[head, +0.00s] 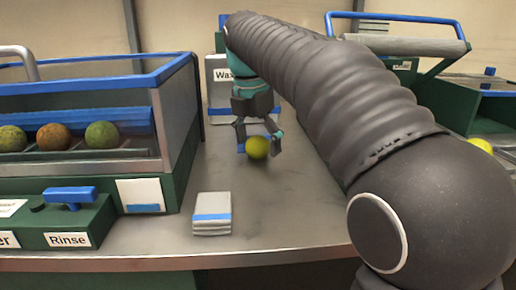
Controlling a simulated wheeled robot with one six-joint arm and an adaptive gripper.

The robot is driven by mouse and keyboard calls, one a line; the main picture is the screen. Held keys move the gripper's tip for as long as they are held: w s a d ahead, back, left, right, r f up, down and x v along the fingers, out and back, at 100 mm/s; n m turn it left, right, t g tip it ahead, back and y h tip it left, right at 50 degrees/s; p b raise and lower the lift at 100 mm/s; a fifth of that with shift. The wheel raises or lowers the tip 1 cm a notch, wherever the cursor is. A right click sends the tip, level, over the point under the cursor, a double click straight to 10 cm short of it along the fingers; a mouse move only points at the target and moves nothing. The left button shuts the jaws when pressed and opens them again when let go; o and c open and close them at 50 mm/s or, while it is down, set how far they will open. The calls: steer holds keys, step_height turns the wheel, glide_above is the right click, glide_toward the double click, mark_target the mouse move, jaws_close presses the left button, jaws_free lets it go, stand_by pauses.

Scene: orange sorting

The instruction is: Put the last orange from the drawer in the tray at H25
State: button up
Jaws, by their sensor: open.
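A yellow round fruit (257,148) sits low over the grey counter in the middle of the head view. My gripper (259,144) points down at it, with one finger at its left and the other at its right. The fingers are spread, and I cannot tell whether either one touches the fruit. A blue edge shows just behind the fruit, mostly hidden by the gripper. Another yellow fruit (481,146) is at the far right, partly hidden by my arm. I cannot make out a drawer or an H25 label.
A clear-walled, blue-rimmed washer (172,67) at left holds greenish and orange-brown fruits (53,137). Its front has a "Rinse" panel (68,240). A "Wax" sign (219,75) stands behind my gripper. A grey stack (211,215) lies near the counter's front edge; bare counter (290,215) lies right of it.

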steer(key=shift+r, duration=0.1)
steer(key=c, duration=1.4)
